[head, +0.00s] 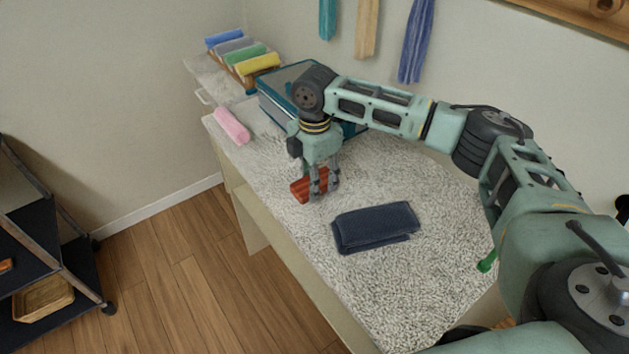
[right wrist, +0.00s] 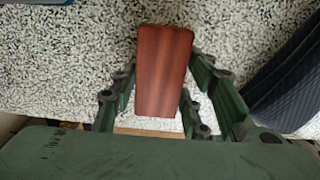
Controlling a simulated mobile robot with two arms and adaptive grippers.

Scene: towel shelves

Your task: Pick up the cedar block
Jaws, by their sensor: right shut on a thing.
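The cedar block (head: 301,190) is a reddish-brown block over the speckled counter, close to its front edge. My right gripper (head: 321,192) reaches down from above and is shut on it. In the right wrist view the block (right wrist: 163,75) sits between the two green fingers, with its long side running away from the palm (right wrist: 160,150). I cannot tell whether the block touches the counter or is a little above it. My left gripper does not show in either view.
A folded navy towel (head: 376,227) lies just right of the block. A pink rolled towel (head: 232,126) lies at the counter's left end. A blue-edged box (head: 274,95) stands behind my arm. A rack of rolled towels (head: 243,58) is at the back left. The counter's right front is clear.

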